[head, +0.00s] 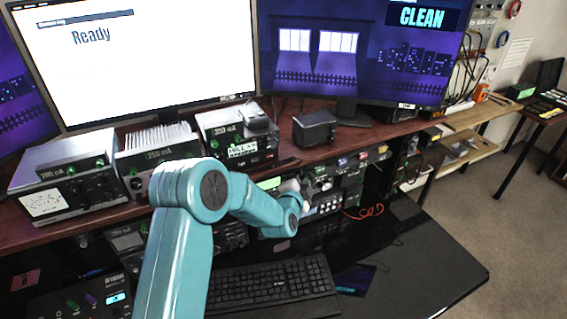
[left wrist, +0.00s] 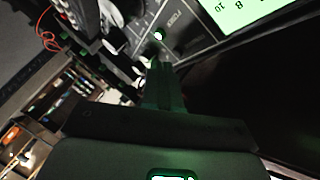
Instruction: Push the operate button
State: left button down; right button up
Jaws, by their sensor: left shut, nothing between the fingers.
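My left arm reaches across the desk to the equipment under the shelf. Its gripper (head: 292,188) is small and partly hidden by the wrist in the head view. In the left wrist view the fingers (left wrist: 163,75) are together and empty, pointing at a dark panel. A bright green display (left wrist: 250,15) is at the upper right. I cannot read which control is the operate button, and I cannot tell whether the fingertips touch the panel. My right gripper is not in view.
A wooden shelf (head: 55,232) carries several radio units and a small black speaker (head: 314,128) above my gripper. A black keyboard (head: 270,285) lies on the glossy desk below. An orange cable (head: 368,211) hangs right of the gripper.

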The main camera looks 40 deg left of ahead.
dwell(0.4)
pick_arm(q)
jog(key=shift+w+a+b, duration=0.25)
jog(key=shift+a+b, duration=0.15)
jog(key=shift+b, duration=0.05)
jog(key=shift+a, duration=0.1)
dwell(0.5)
jog(key=shift+s+d+b, duration=0.25)
jog(key=shift+d+b, duration=0.1)
jog(key=shift+d, duration=0.15)
